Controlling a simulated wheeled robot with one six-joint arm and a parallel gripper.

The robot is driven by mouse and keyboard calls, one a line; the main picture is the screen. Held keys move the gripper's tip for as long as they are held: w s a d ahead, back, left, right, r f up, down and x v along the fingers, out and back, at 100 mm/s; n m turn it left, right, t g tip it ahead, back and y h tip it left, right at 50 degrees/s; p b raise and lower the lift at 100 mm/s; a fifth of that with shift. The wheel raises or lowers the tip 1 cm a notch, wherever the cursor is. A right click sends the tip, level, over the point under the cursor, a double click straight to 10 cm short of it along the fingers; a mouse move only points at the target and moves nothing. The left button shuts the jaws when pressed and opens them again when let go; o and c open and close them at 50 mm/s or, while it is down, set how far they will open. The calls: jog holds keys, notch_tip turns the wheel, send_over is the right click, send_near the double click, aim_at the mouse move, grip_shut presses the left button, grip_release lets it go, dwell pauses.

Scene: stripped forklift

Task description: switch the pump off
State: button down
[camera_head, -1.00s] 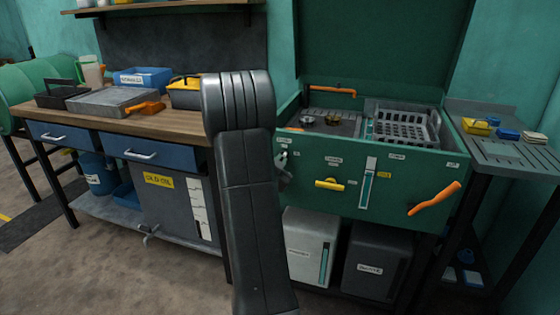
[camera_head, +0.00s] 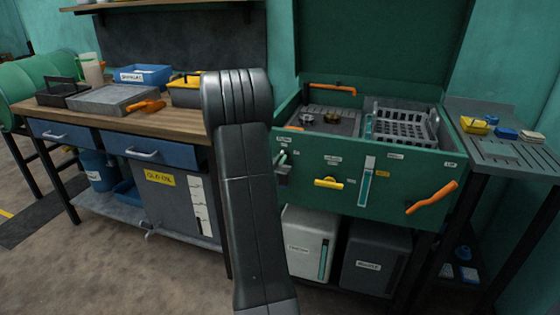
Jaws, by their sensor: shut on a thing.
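The green parts washer (camera_head: 330,195) stands right of centre with its lid up. At the left end of its front panel, a small pale switch lever (camera_head: 284,156) shows beside my dark arm. My gripper (camera_head: 283,174) is mostly hidden behind the arm; only a grey part of it shows at that end of the panel. It is shut at the lever, but its fingertips and the exact contact are hidden. A yellow handle (camera_head: 328,183), a teal level gauge (camera_head: 368,181) and an orange lever (camera_head: 432,198) are further right on the panel.
A basket (camera_head: 402,124) sits in the washer's top, with an orange spout (camera_head: 332,87) behind. Two bins (camera_head: 375,264) stand below. A wooden workbench (camera_head: 180,122) is at left, a grey side table (camera_head: 508,155) at right. The floor in front is clear.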

dwell(0.3)
jog(key=c, duration=1.5)
grip_release()
jog(key=v, duration=1.4)
jog(key=shift+w, duration=0.15)
jog(key=x, duration=1.3)
jog(key=shift+w+d, duration=0.15)
jog(key=shift+w, duration=0.2)
jog(key=shift+s, duration=0.1)
